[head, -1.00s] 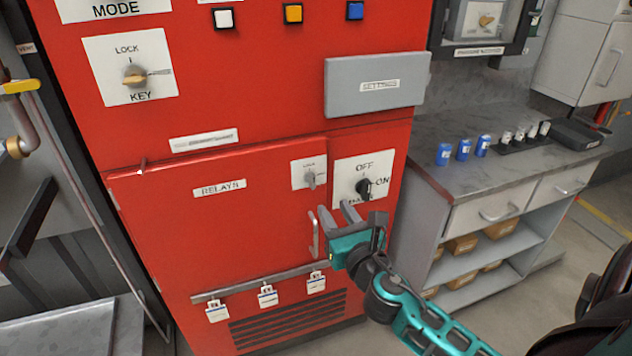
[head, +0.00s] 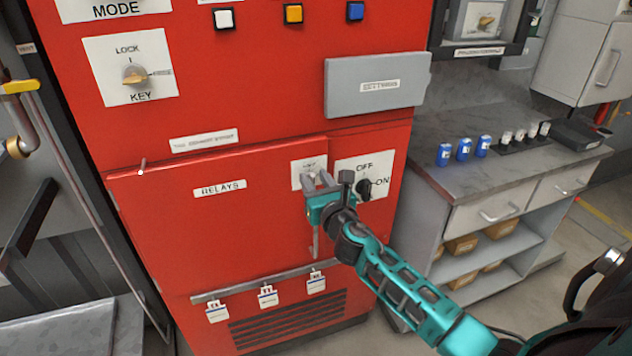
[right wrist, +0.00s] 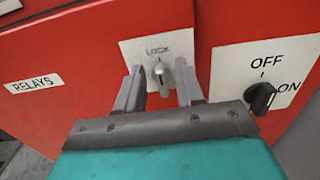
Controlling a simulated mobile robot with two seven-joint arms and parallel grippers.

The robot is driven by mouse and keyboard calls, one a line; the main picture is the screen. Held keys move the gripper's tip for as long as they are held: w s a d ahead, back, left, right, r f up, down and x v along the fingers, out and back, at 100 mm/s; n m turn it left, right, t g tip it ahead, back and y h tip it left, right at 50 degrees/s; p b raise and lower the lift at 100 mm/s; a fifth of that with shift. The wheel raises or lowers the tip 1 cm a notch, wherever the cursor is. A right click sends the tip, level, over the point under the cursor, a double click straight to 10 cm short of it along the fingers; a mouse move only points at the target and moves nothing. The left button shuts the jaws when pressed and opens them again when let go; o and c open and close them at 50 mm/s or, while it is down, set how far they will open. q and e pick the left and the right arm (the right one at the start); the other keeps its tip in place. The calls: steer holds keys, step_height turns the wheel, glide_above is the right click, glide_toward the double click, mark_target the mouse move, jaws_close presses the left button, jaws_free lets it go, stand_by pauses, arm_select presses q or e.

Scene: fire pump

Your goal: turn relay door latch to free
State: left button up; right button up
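The red relay door (head: 230,235) with its RELAYS label is closed in the head view. Its latch is a small grey knob on a white plate marked LOCK. In the right wrist view the latch knob (right wrist: 160,74) points roughly up and down, below the word LOCK. My right gripper (head: 317,180) is at the plate. In the right wrist view its fingers (right wrist: 161,86) are apart, one on each side of the knob, with a gap visible around it. In the head view the gripper hides most of the latch. My left gripper is not in view.
A black OFF/ON rotary switch (head: 364,188) sits just right of the latch, close to my right gripper. The door handle (head: 316,240) is below the gripper. A grey settings cover (head: 377,85) is above. A counter (head: 470,180) stands to the right.

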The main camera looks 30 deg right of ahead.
jaws_close()
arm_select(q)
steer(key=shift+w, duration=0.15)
